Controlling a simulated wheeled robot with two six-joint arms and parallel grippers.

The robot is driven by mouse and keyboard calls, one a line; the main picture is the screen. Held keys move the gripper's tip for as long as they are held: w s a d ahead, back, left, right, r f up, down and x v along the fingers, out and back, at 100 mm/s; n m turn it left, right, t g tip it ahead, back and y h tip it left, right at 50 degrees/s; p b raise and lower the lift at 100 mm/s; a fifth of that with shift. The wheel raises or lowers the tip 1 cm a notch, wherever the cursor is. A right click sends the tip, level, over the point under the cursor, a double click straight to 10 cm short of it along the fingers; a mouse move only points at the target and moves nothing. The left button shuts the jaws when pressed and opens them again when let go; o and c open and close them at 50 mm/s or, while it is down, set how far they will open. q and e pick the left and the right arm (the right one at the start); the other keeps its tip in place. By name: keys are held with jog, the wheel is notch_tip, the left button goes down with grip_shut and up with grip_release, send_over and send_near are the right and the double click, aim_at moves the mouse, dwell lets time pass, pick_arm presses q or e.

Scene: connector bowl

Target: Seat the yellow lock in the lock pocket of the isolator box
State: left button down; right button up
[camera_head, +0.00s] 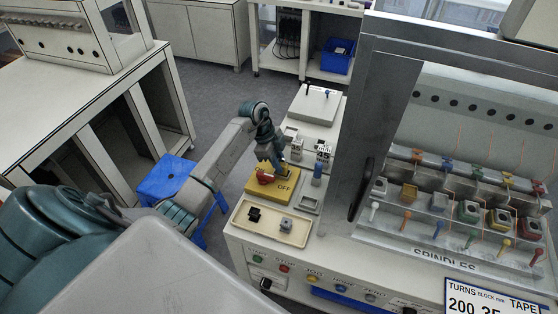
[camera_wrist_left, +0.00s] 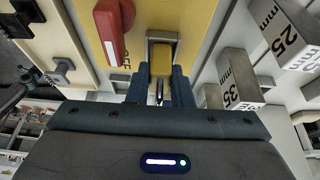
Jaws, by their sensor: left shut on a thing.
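The yellow isolator box (camera_head: 284,196) lies on the bench, with a red handle (camera_head: 265,178) and the word OFF on its top. In the left wrist view the box (camera_wrist_left: 190,15) shows with its red handle (camera_wrist_left: 112,28) and a grey-framed lock pocket (camera_wrist_left: 163,36). The yellow lock (camera_wrist_left: 161,57) is at the pocket, between my left fingertips. My left gripper (camera_wrist_left: 160,80) is shut on it; in the head view this gripper (camera_head: 277,164) is over the box's far side. I cannot tell how deep the lock sits. My right gripper is not in view.
A cream tray (camera_head: 261,236) with a black and a grey part lies in front of the box. The spindle rack (camera_head: 440,225) stands to the right.

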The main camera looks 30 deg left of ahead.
pick_arm(q)
jog(key=shift+f, duration=0.3)
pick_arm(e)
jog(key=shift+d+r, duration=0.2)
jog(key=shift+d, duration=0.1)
pick_arm(q)
jog(key=shift+f, duration=0.1)
jog(key=c, duration=1.3)
grip_release()
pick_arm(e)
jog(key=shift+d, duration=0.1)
